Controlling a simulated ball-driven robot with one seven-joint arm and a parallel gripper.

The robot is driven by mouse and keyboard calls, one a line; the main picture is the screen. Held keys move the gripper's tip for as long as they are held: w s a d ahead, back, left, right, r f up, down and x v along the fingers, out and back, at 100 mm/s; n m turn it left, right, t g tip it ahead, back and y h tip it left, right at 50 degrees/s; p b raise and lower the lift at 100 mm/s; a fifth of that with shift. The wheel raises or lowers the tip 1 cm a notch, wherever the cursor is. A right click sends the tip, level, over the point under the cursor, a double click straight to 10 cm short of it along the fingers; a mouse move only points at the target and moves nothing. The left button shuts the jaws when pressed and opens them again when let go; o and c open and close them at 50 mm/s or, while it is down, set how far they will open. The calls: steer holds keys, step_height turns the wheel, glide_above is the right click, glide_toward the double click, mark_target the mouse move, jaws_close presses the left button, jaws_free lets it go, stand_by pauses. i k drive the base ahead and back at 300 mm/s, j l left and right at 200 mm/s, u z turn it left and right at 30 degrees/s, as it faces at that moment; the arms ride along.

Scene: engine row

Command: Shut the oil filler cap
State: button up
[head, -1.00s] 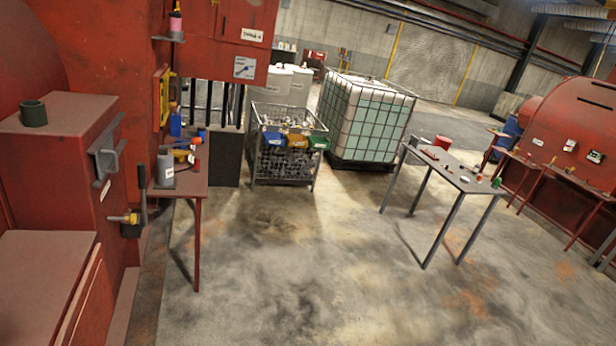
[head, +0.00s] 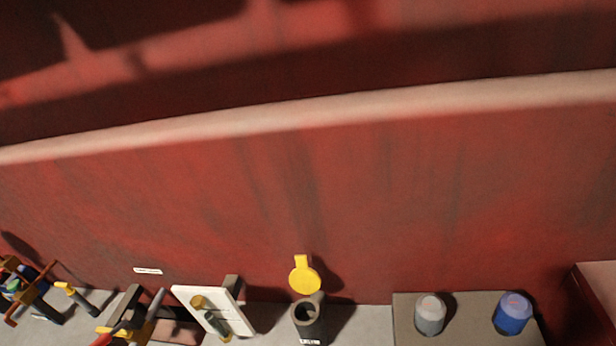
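The oil filler cap (head: 304,276) looks like a yellow round lid with a short tab, in the lower middle of the head view. It stands tilted up at the back of a dark grey filler neck (head: 308,325). The neck's round mouth is uncovered and faces up. A small white label, too small to read, is on the neck's front at the picture's bottom edge. My gripper is not in view.
A large red engine wall (head: 300,200) fills most of the view. Left of the neck are a tilted white panel (head: 235,313) and several levers or valves (head: 75,297). To the right, a grey block (head: 465,325) carries grey (head: 430,315) and blue (head: 513,314) cylinders.

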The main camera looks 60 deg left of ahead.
mark_target(304, 280)
steer(key=u, duration=1.45)
